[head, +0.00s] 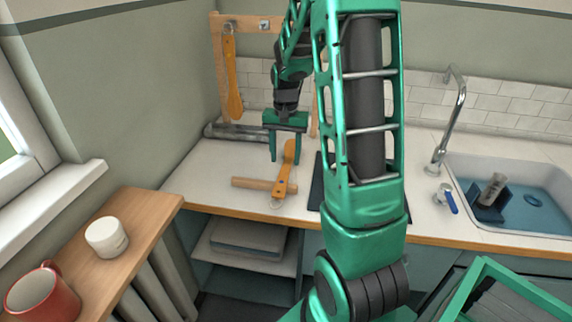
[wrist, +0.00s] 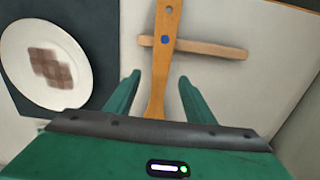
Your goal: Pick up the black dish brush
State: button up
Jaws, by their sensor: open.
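I cannot make out a black dish brush in either view. An orange wooden handled tool (head: 283,183) with a blue dot lies on the counter across a pale wooden rod (head: 252,184). In the wrist view the tool (wrist: 167,22) crosses over the rod (wrist: 215,48). My gripper (head: 284,161) is open above the counter at the tool's far part. In the wrist view the tool's narrow part lies between the fingers of my gripper (wrist: 160,76), with gaps on both sides. Whether the fingers are level with it I cannot tell.
A similar orange tool (head: 231,75) hangs on a wooden rack at the back left. A white plate (wrist: 75,45) with a brown patch lies on a dark mat (wrist: 103,12). A sink (head: 468,168) with a tap (head: 446,120) is right. A red mug (head: 45,298) stands front left.

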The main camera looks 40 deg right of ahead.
aim_at(284, 171)
jog(key=shift+s+a+f, duration=0.1)
jog(key=shift+a+f, duration=0.05)
jog(key=shift+f, duration=1.7)
jog(key=shift+a+f, duration=0.15)
jog(key=shift+f, duration=1.7)
jog(key=c, duration=1.2)
